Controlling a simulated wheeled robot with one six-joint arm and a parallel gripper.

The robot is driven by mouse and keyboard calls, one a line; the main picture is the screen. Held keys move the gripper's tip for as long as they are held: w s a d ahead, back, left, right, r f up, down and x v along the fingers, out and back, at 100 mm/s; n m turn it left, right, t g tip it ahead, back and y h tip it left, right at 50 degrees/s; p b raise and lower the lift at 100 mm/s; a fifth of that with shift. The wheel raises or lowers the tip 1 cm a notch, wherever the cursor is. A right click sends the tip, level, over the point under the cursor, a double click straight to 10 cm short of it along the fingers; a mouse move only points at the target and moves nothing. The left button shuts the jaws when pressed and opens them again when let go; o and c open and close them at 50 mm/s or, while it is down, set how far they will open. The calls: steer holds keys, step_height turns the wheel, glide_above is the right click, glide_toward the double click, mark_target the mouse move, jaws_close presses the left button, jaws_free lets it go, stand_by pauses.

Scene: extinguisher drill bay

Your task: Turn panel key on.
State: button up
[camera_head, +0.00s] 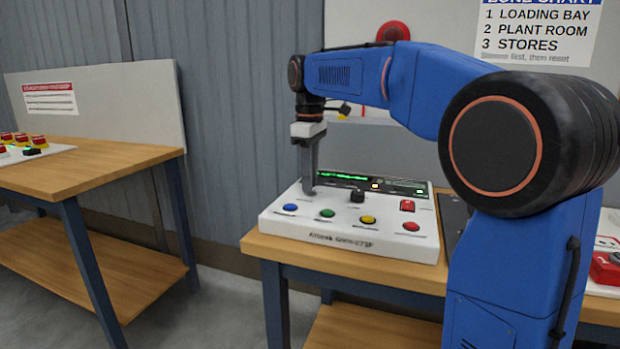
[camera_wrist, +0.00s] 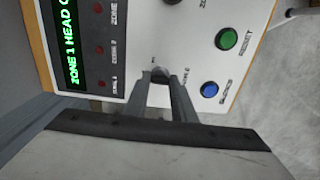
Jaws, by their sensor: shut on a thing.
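The white alarm panel (camera_head: 275,225) lies on the right wooden bench, with a lit green display (camera_head: 342,176) along its back. My gripper (camera_head: 309,190) points straight down at the panel's left end, behind the blue button. In the wrist view my gripper's fingertips (camera_wrist: 160,80) are closed around the small grey panel key (camera_wrist: 160,71). The key sits between the display and the blue button (camera_wrist: 209,89). The fingers hide most of it, and its turned angle cannot be told. In the head view the key is hidden by my gripper.
A black knob (camera_head: 357,195) stands right of the gripper. Green (camera_head: 327,213), yellow (camera_head: 367,219) and red (camera_head: 411,226) buttons line the front, with a red switch (camera_head: 407,205) behind. Another bench (camera_head: 100,160) stands left. Bare floor lies between the benches.

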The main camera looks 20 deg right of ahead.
steer(key=shift+m, duration=0.3)
steer(key=m, duration=1.1)
steer(key=shift+m, duration=0.3)
stand_by(0.4)
steer(key=o, duration=1.1)
steer(key=shift+c, duration=0.2)
step_height(320, 180, up, 18)
steer(key=shift+f, duration=0.25)
